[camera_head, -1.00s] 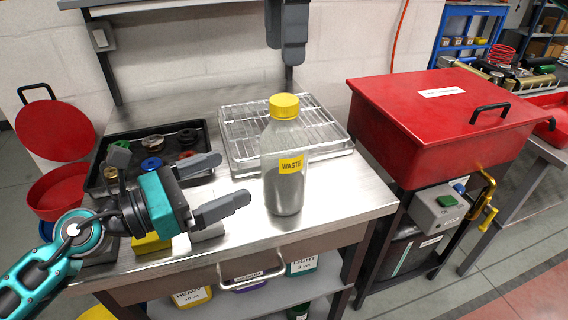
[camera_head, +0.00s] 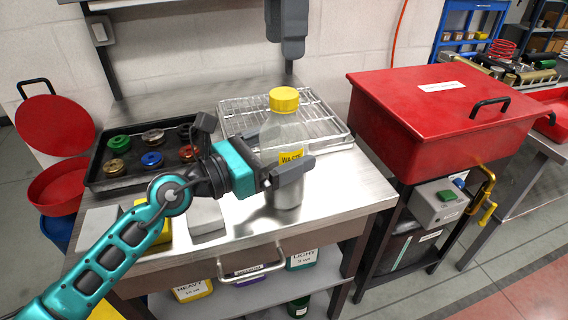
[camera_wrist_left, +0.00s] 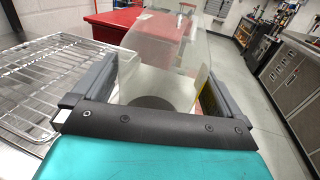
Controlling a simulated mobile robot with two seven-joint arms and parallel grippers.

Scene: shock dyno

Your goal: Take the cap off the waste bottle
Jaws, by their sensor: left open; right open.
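The clear waste bottle (camera_head: 286,191) stands upright on the metal bench, with its yellow cap (camera_head: 284,99) on and a yellow WASTE label. My left gripper (camera_head: 282,165) is open at the bottle's body, well below the cap. In the left wrist view the see-through bottle (camera_wrist_left: 160,75) stands between the two fingers, with contact not clear. I do not make out my right gripper in these views.
A wire rack tray (camera_head: 330,138) is right behind the bottle. A black tray (camera_head: 106,183) with several coloured parts lies at the left. A red lidded tank (camera_head: 440,110) stands to the right. The bench's front right corner is bare.

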